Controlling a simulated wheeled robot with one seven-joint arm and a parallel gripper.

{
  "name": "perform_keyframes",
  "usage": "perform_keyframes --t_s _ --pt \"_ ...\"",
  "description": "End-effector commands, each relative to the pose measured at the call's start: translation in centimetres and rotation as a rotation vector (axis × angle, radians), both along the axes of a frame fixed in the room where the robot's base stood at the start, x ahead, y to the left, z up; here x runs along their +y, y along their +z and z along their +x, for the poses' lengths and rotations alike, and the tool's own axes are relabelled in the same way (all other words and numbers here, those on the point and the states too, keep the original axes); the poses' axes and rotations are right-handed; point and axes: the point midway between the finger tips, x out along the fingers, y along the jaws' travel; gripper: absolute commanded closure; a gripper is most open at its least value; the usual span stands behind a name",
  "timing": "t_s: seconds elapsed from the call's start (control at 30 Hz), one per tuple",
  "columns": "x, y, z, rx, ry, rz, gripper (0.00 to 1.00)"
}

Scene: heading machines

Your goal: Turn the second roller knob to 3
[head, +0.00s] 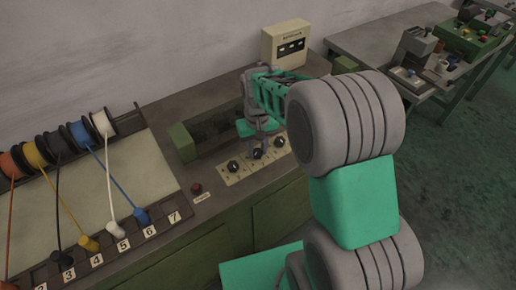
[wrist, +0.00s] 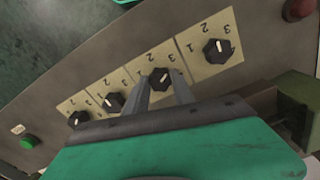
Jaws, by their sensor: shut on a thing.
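The second roller knob (wrist: 161,76) is black with a pale pointer line and sits on a beige plate with small numbers. In the wrist view my gripper (wrist: 163,92) has one finger on either side of this knob and is shut on it. The pointer leans up and to the right in that view; I cannot tell for sure which number it meets. In the head view my gripper (head: 257,146) is at the second knob (head: 257,154) from the left, and partly covers it.
Other knobs sit on both sides: one towards the red button (head: 196,188), its dial (head: 233,167) clear, and one beyond (head: 279,142). A green-ended roller unit (head: 182,143) stands behind. Spools (head: 103,122) and numbered cable slots are at left. A beige box (head: 286,42) stands at the back.

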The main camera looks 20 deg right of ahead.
Motion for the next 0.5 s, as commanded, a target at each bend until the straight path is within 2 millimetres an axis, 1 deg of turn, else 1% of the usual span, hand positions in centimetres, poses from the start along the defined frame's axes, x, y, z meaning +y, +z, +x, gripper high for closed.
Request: perform_keyframes --t_s 0.4,0.43,0.5 --pt "0.01 0.2 0.19 -0.006 0.008 0.0 1.0" --pt "0.01 0.2 0.19 -0.006 0.008 0.0 0.69" --pt "0.01 0.18 0.17 -0.005 0.008 0.0 0.64"
